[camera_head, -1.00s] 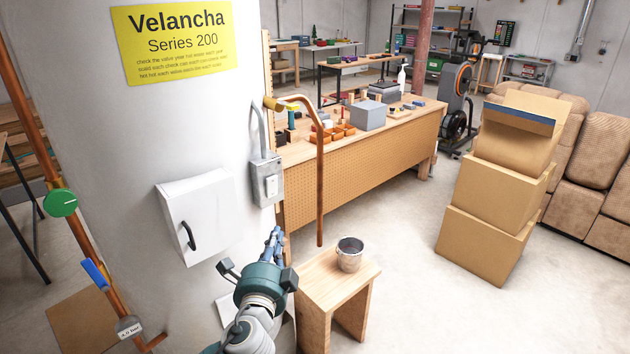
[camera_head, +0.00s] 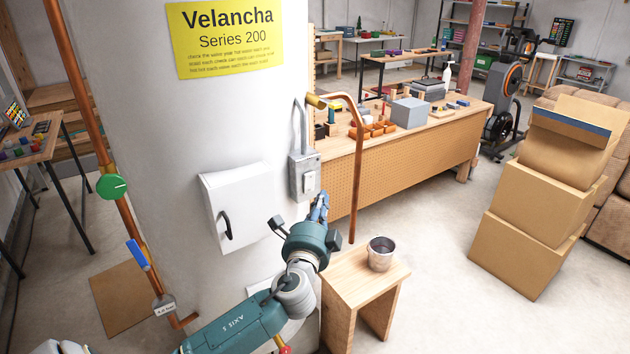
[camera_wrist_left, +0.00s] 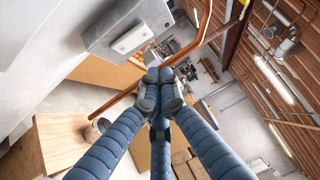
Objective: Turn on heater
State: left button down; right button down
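The heater (camera_head: 165,120) is a large white cylinder with a yellow "Velancha Series 200" label (camera_head: 226,38). A grey switch box (camera_head: 296,176) with a white rocker (camera_head: 310,181) is on its right side; in the left wrist view the box (camera_wrist_left: 105,32) and rocker (camera_wrist_left: 133,38) are at upper left. My left gripper (camera_head: 321,200) is just below and right of the switch box, apart from it as far as I can tell. In the left wrist view its blue fingers (camera_wrist_left: 160,76) meet at the tips with nothing between them. My right gripper is out of view.
A white panel with a black handle (camera_head: 237,205) is on the heater's front. A green valve knob (camera_head: 112,187) and blue lever (camera_head: 138,254) are on the left pipe. A copper pipe (camera_head: 358,170) bends down right of the switch. A wooden stool (camera_head: 350,278) holds a metal pot (camera_head: 380,254).

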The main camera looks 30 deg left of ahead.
aim_at(313, 182)
pick_arm(q)
jog(key=w+a, duration=0.1)
jog(key=w+a+p, duration=0.1)
jog(key=a, duration=0.1)
jog(key=w+a+p, duration=0.1)
jog(key=w+a, duration=0.1)
jog(key=shift+w+r, duration=0.1)
jog(key=shift+r, duration=0.25)
jog(key=shift+d, duration=0.1)
jog(key=shift+w+a+r, duration=0.2)
jog(key=shift+a+r, duration=0.05)
jog(key=shift+a, duration=0.15)
jog(key=shift+f, duration=0.1)
